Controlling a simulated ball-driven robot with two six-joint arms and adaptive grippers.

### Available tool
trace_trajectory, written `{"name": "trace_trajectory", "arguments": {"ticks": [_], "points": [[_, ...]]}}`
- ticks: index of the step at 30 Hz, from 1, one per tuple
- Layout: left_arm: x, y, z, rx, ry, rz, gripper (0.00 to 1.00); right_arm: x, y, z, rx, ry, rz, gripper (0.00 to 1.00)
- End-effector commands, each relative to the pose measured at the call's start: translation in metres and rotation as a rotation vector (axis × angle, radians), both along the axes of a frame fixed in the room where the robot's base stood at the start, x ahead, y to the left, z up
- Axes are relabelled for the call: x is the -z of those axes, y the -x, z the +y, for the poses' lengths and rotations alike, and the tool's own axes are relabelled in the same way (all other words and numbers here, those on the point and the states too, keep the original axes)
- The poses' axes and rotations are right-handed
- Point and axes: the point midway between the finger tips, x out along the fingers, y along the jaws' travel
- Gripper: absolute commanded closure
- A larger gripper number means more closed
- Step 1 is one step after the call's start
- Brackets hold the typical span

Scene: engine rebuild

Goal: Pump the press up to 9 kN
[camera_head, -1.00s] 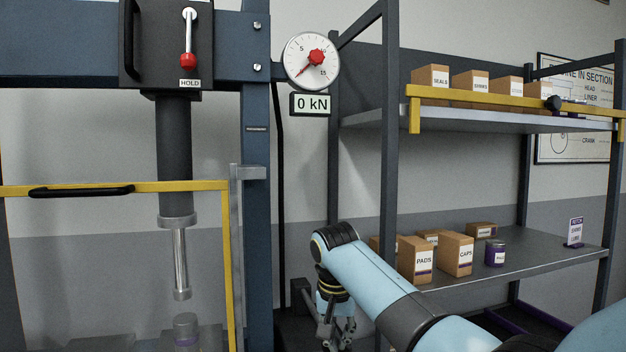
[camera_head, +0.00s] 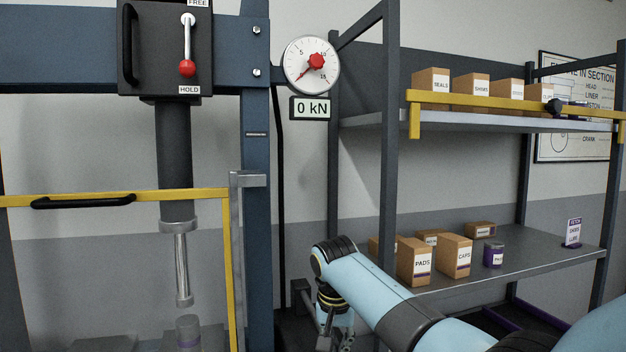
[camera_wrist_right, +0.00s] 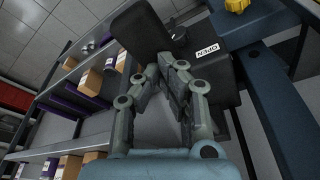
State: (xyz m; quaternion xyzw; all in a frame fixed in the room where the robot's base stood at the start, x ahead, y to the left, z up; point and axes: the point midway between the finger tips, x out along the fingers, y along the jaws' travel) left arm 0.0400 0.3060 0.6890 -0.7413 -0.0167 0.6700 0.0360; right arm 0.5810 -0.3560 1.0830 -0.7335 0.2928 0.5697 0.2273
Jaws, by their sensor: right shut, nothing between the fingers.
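The press frame (camera_head: 257,150) stands at left in the head view. Its lever with a red knob (camera_head: 187,68) points down at the HOLD label (camera_head: 189,90). The round gauge (camera_head: 312,65) has a red hub, and the readout (camera_head: 310,108) below it says 0 kN. The ram (camera_head: 182,270) hangs above a grey cylinder (camera_head: 188,332). My right gripper (camera_wrist_right: 172,62) is shut and empty in the wrist view, close to a dark block (camera_wrist_right: 140,25); I cannot tell whether they touch. My left gripper is not in view.
A yellow guard bar with a black handle (camera_head: 83,202) crosses the press front. A black box labelled OPEN (camera_wrist_right: 232,85) is right of the fingers. A shelf rack (camera_head: 540,262) with several boxes stands at right, behind my right arm.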

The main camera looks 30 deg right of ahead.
Motion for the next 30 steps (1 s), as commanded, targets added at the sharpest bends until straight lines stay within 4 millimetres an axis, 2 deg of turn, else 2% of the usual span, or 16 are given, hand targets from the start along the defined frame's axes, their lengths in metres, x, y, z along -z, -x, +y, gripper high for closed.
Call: {"name": "trace_trajectory", "arguments": {"ticks": [1, 4, 18, 22, 30], "points": [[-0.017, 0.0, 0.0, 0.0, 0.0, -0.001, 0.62, -0.016, 0.0, 0.0, 0.0, 0.001, 0.001, 1.0], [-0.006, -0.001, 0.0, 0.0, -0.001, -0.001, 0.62, -0.026, -0.001, 0.0, -0.001, 0.001, -0.005, 1.0], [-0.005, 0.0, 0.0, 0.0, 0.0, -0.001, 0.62, -0.105, 0.0, 0.0, 0.001, 0.0, -0.002, 1.0], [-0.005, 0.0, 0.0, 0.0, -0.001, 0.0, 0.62, -0.115, 0.0, 0.0, 0.0, 0.0, -0.001, 1.0], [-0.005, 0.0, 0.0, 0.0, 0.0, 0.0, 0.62, -0.116, 0.0, 0.0, 0.0, 0.0, 0.0, 1.0]]}}
